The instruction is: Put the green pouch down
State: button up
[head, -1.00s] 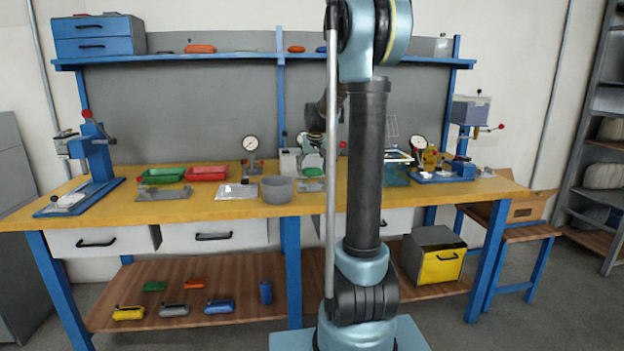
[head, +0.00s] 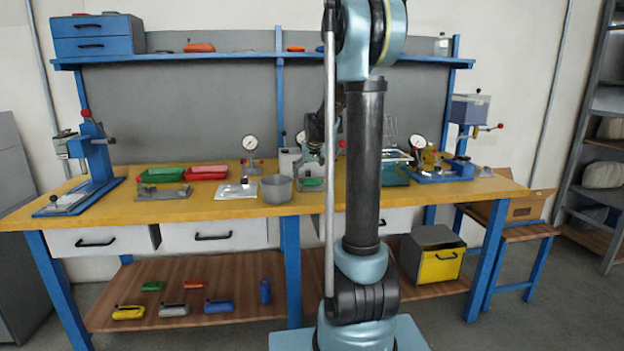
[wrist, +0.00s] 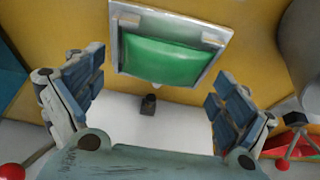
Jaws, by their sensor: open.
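The green pouch (head: 313,182) lies on a small grey metal tray (head: 301,187) on the yellow bench top. In the wrist view the pouch (wrist: 162,61) sits flat inside the raised rim of the tray (wrist: 119,48). My gripper (head: 311,160) is just above the pouch, partly hidden behind my arm in the head view. In the wrist view my gripper (wrist: 155,90) has its two blue-padded fingers wide apart, with nothing between them. The pouch is apart from both fingers.
A grey bowl (head: 277,190) stands just left of the tray. A white box (head: 290,163) and a dial gauge (head: 250,145) stand behind. A teal bin (head: 397,174) is to the right. Green (head: 162,175) and red (head: 207,173) trays are further left.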

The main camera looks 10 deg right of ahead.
jog(key=v, duration=1.2)
jog(key=s+f, duration=0.6)
jog(key=s, duration=0.7)
jog(key=s+f+g, duration=0.1)
jog(key=s+f, duration=0.6)
jog(key=s, duration=0.6)
jog(key=s+f+g, duration=0.1)
jog(key=s+f, duration=0.6)
jog(key=s, duration=0.6)
jog(key=shift+s, duration=0.4)
jog(key=shift+d+f, duration=0.1)
